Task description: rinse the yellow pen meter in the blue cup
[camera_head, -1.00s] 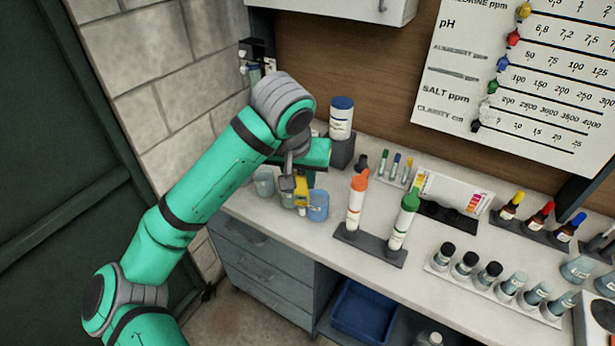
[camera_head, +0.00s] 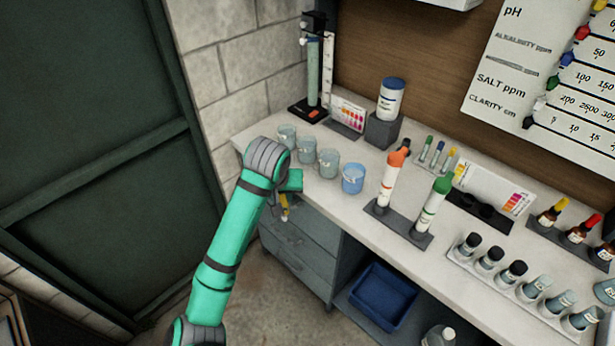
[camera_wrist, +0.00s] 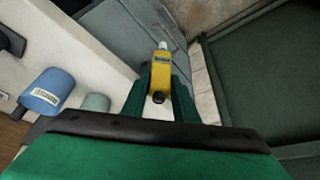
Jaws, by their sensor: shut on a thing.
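The yellow pen meter (camera_wrist: 160,75) is held between the two green fingers of my gripper (camera_wrist: 160,92), its pale tip pointing away from the wrist. In the head view the meter (camera_head: 284,207) hangs below my wrist, in front of the counter's drawers, and my gripper there is mostly hidden by the arm. The blue cup (camera_head: 352,179) stands upright on the counter's front part, to the right of my gripper and apart from it. The blue cup also shows at the left of the wrist view (camera_wrist: 48,91).
Clear cups (camera_head: 327,163) stand in a row left of the blue cup. A rack with orange- and green-capped bottles (camera_head: 398,226) stands to its right. A white jar with a blue lid (camera_head: 391,98) is behind. The counter edge and drawers (camera_head: 302,250) are beside my gripper.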

